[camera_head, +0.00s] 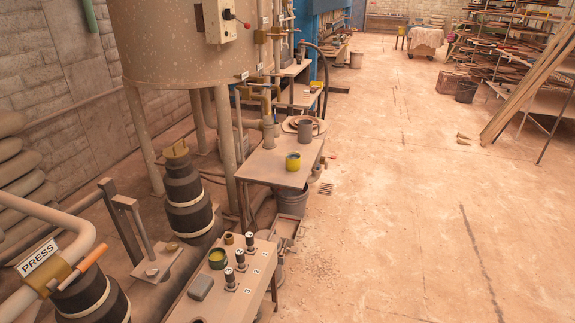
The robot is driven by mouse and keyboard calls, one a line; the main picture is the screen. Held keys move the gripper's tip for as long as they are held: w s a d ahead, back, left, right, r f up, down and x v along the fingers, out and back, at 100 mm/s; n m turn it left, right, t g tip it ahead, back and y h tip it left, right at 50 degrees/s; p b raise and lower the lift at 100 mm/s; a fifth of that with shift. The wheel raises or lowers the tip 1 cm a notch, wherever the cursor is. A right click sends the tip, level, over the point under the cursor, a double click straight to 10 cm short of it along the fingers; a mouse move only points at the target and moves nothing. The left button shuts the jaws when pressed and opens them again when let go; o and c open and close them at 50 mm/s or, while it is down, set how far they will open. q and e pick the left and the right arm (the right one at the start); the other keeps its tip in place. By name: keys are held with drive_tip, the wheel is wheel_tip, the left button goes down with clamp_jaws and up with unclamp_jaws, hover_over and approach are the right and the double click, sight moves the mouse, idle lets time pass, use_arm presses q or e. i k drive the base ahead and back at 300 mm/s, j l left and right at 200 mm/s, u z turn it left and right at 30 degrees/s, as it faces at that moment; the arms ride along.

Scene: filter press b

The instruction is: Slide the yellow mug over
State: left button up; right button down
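The yellow mug (293,163) stands upright on a small tan table (262,166) near the middle of the picture, close to the table's front right part. A second round cup-like thing (217,261), olive-yellow with a dark inside, stands on the nearer bench. A dark grey mug (305,132) stands behind the yellow mug, near round plates or boards at the table's far end. Neither of my grippers shows in this view.
The nearer bench (206,304) carries several numbered black knobs (241,258) and a grey block (200,287). A large tank (180,45) on legs rises behind the table. A PRESS-labelled pipe (62,220) is at left. A bucket (292,203) stands below the table. Open floor is at right.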

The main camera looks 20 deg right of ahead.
sight(294, 161)
drive_tip(key=i+l+u, duration=0.15)
drive_tip(key=u, duration=0.35)
drive_tip(key=i+l+u, duration=0.1)
drive_tip(key=l+u, duration=0.4)
drive_tip(key=i+l+u, duration=0.1)
drive_tip(key=l+u, duration=0.25)
drive_tip(key=l, duration=0.8)
drive_tip(key=l+u, duration=0.35)
drive_tip(key=l, duration=0.8)
